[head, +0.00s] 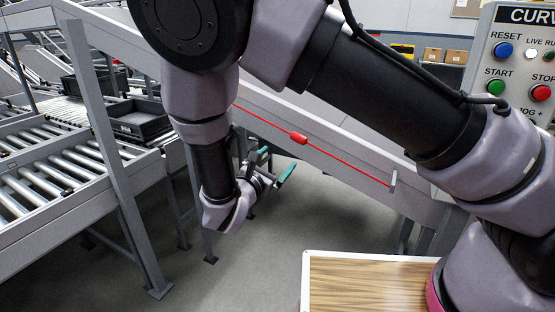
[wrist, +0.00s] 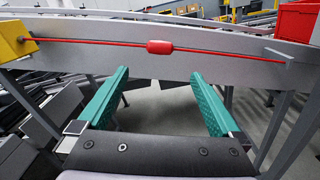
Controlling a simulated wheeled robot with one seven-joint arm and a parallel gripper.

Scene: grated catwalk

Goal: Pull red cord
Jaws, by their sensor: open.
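A red cord (head: 345,164) runs along the side of a grey conveyor rail and slopes down to the right to a small bracket (head: 393,181). A thicker red handle (head: 299,138) sits on the cord. In the wrist view the cord (wrist: 230,53) spans between a yellow box (wrist: 14,40) at left and a bracket at right, with the red handle (wrist: 160,47) near the middle. My gripper (head: 275,164) is open and empty. Its green fingers (wrist: 160,75) point toward the rail, apart from the cord, with the handle beyond and between them. My arm hides the cord's left end in the head view.
A roller conveyor (head: 45,185) with a dark tray (head: 140,122) stands at left. A control panel (head: 520,65) with buttons is at upper right. A wood-topped surface (head: 365,285) is at the bottom. The grey floor (head: 270,240) below the rail is mostly clear, apart from support legs.

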